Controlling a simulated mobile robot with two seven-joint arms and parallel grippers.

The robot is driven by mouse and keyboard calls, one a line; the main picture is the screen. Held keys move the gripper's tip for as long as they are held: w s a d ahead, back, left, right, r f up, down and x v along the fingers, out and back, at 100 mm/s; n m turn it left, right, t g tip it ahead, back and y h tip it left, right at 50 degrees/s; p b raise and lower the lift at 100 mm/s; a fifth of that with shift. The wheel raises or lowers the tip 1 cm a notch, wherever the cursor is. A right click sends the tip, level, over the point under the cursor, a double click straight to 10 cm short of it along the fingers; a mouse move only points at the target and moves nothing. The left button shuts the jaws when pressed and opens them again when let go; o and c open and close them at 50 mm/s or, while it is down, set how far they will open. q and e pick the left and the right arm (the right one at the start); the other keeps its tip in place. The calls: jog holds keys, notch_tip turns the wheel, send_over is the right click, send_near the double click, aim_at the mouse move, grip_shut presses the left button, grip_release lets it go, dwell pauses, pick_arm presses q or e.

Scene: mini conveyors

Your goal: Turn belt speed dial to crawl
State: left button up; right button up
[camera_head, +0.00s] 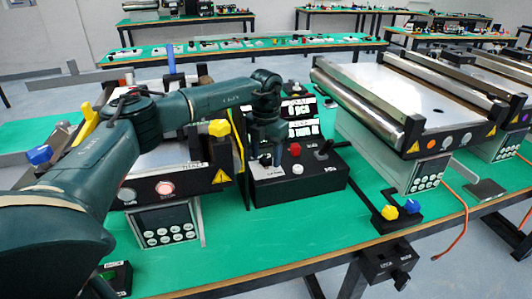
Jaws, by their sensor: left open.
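A black control box (300,190) stands on the green bench, with two lit displays (300,131) at its back. Its top carries a red button (295,149), a white button (297,169) and a black knob or lever (324,147) at the right. My left gripper (267,160) points down over the left part of the box top. It is open. The control under it is mostly hidden by the fingers, and I cannot tell whether they touch it. I cannot make out for certain which control is the belt speed dial, nor its setting. My right gripper is out of view.
A mini conveyor (425,95) with a keypad panel (428,175) stands right of the box. Another conveyor (150,165) with a keypad (170,233) is partly behind my left arm. Yellow and blue knobs (400,210) sit at the bench's front right. The green front area (260,240) is clear.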

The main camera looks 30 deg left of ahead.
pick_arm(q)
jog(key=shift+c, duration=0.5)
jog(key=c, duration=0.9)
jog(key=shift+o, duration=0.2)
jog(key=shift+m, duration=0.4)
jog(key=shift+m+p, duration=0.4)
jog(key=shift+m, duration=0.1)
jog(key=m+p, duration=0.1)
jog(key=m, duration=0.6)
jog(key=shift+w+m, duration=0.1)
jog(key=shift+m, duration=1.9)
